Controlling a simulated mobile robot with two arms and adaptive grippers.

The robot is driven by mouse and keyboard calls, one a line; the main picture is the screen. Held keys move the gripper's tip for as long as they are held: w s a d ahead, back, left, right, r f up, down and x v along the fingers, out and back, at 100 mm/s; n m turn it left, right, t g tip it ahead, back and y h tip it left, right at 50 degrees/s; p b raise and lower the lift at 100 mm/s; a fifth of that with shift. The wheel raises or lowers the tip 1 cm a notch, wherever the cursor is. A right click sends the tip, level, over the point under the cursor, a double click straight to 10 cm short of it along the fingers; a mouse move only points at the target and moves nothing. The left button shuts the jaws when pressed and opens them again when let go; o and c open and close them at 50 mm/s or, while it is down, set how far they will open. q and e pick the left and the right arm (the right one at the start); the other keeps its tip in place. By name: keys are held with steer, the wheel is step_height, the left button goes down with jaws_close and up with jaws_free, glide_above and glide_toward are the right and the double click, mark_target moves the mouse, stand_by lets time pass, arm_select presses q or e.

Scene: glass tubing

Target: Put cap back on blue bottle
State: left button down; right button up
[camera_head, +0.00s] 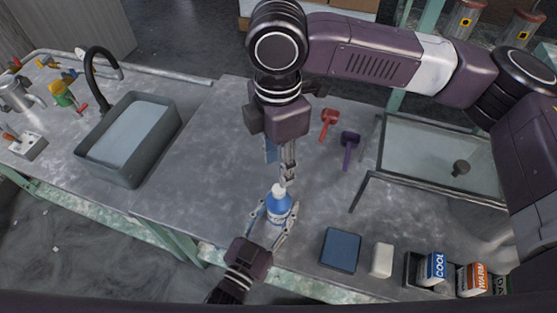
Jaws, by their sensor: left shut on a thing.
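The blue bottle (279,207) stands upright near the front edge of the bench, with a white label and a white top (278,189). I cannot tell whether the white top is the cap or the bare neck. My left gripper (277,214) is shut on the bottle, one finger on each side of its body. My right gripper (289,181) points down just above and slightly right of the bottle's top. Its fingers are seen edge-on, so whether they are open or hold a cap is unclear. No separate cap is clearly visible.
A grey sink (170,163) is at left. Red (329,119) and purple (350,140) scoop-like tools lie behind right. A glass-topped frame (425,150) is at right.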

mark_target(279, 189)
steer(key=shift+f, duration=0.15)
steer(key=shift+f, duration=3.9)
steer(key=shift+c, duration=0.6)
jaws_close()
steer(key=shift+m, duration=0.8)
steer(key=shift+o, duration=0.8)
jaws_free()
steer(key=shift+r, duration=0.15)
